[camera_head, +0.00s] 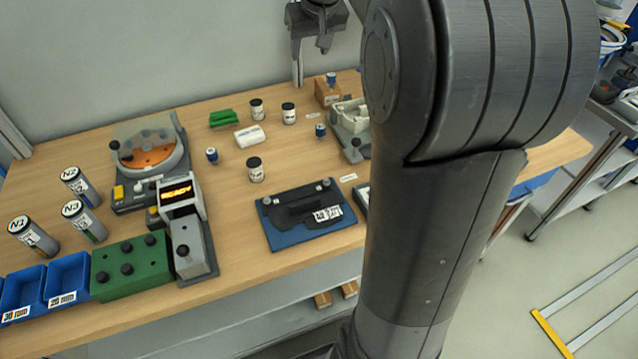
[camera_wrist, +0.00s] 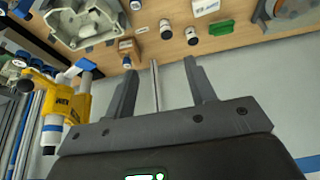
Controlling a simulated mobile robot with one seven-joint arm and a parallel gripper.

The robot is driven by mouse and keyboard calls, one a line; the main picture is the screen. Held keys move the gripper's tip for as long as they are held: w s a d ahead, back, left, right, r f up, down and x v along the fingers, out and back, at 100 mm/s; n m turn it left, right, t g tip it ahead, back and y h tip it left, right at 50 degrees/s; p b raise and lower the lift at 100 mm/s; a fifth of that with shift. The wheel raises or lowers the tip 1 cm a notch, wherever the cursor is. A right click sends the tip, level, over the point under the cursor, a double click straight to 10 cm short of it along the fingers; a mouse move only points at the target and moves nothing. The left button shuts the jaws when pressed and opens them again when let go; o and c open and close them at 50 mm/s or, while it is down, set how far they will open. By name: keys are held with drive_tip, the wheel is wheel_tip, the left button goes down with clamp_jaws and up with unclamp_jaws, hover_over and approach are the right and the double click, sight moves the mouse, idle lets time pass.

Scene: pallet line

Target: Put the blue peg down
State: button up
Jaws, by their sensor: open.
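My gripper (camera_head: 311,48) is at the top of the head view, above the far edge of the bench. It is open, and nothing shows between its fingers in the wrist view (camera_wrist: 160,70). A small blue-and-white peg (camera_head: 331,77) stands on a brown block (camera_head: 326,94) near the bench's back edge, below and right of the gripper; in the wrist view the peg (camera_wrist: 126,61) is just left of the fingers, apart from them. Two similar blue pieces stand on the bench, one (camera_head: 320,130) by the grey fixture and one (camera_head: 211,155) further left. I cannot tell which one the task names.
White jars (camera_head: 288,113), a white box (camera_head: 249,135) and a green block (camera_head: 223,118) stand around the middle. A grey fixture (camera_head: 352,148) is beside my arm. A dark blue plate (camera_head: 305,237) lies in front. A rotary device (camera_head: 150,160) and bins (camera_head: 68,279) are left.

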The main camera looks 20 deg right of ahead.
drive_tip(key=s+a+f, duration=0.2)
drive_tip(key=s+a, duration=0.1)
drive_tip(key=s, duration=0.7)
drive_tip(key=s+a+f, duration=0.3)
drive_tip(key=s+a, duration=0.1)
drive_tip(key=s, duration=0.6)
drive_tip(key=s+a+f, duration=0.3)
drive_tip(key=s, duration=0.7)
drive_tip(key=shift+a+t, duration=0.25)
drive_tip(key=shift+t, duration=0.15)
